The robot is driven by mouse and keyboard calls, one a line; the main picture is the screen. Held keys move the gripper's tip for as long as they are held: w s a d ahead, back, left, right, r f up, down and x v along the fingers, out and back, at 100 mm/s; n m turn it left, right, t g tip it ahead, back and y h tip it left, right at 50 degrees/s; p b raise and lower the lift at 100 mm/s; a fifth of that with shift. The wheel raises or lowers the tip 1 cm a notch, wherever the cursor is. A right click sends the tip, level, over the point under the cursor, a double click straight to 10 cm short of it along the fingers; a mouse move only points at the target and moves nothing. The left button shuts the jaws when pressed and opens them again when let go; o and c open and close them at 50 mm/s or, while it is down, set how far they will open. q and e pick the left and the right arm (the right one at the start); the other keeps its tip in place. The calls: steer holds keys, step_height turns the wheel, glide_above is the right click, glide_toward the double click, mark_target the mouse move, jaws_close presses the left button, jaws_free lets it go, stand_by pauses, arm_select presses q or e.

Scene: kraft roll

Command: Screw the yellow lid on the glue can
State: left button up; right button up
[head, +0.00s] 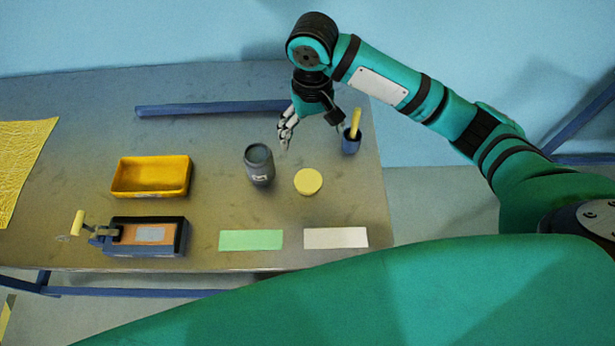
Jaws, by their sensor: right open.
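The glue can (259,166) is a dark grey upright can with a small pale label, standing near the middle of the table. The yellow lid (308,181) is a round disc lying flat on the table, just right of the can and apart from it. My right gripper (287,141) is open and empty, above and behind the can and the lid, touching neither. The can's top looks dark; I cannot tell its inside. My left gripper is not in view.
A dark cup (351,142) with a yellow-handled tool stands right of my gripper. A yellow tray (151,177), a dark device (147,236), a green card (251,240) and a white card (336,238) lie around. A blue bar (210,108) lies behind. Yellow sheet (20,160) lies far left.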

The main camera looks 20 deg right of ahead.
steer(key=p, duration=0.2)
glide_above(308, 178)
steer(key=f, duration=1.1)
steer(key=shift+w+d+f, duration=0.2)
steer(key=shift+d, duration=0.15)
steer(key=shift+f, duration=0.5)
steer(key=f, duration=0.2)
steer(key=a+f, duration=0.1)
steer(key=f, duration=0.1)
steer(key=shift+s+f+p, duration=0.2)
steer(key=shift+f+p, duration=0.05)
steer(key=shift+p, duration=0.15)
steer(key=shift+d+f, duration=0.1)
steer(key=shift+f, duration=0.25)
